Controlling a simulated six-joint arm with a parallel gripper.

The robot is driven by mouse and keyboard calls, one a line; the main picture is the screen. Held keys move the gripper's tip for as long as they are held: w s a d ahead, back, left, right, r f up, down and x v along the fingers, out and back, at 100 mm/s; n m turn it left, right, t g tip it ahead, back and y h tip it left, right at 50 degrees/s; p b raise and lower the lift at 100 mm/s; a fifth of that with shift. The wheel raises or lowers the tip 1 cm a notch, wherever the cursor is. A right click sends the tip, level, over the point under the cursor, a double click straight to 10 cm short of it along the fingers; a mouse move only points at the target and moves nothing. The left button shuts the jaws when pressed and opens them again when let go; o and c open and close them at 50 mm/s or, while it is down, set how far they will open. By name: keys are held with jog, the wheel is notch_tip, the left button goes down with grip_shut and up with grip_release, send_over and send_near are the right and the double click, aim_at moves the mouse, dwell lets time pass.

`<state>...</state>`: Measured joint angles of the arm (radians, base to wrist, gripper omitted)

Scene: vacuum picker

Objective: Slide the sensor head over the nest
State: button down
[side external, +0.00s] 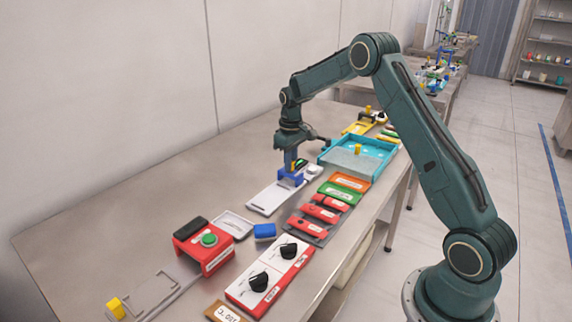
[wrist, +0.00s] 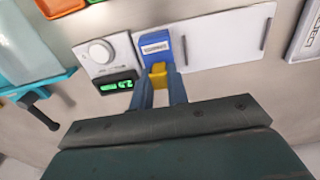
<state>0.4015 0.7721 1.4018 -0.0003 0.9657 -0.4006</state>
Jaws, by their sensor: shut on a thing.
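My gripper (side external: 291,163) is shut on a yellow tab that stands up from a blue block. It also shows in the wrist view (wrist: 158,82), with one blue finger on each side of the yellow tab (wrist: 158,72). The blue block, which looks like the sensor head (wrist: 155,47), carries a small white label and sits at one end of a long white plate (wrist: 222,40). In the side view the blue sensor head (side external: 290,179) is at the plate's far end. The plate (side external: 266,201) has thin dark slots. I cannot make out which part is the nest.
A white unit with a dial (wrist: 98,52) and a lit green display (wrist: 116,86) sits beside the blue block. A teal tray (side external: 358,158) stands beyond.

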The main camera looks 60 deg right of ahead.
jog(key=a, duration=1)
jog(key=shift+a, duration=0.4)
jog(key=c, duration=1.5)
grip_release()
jog(key=shift+o, duration=0.7)
jog(key=shift+r, duration=0.15)
jog(key=shift+r, duration=0.15)
notch_tip(320, 180, up, 13)
jog(key=shift+r, duration=0.15)
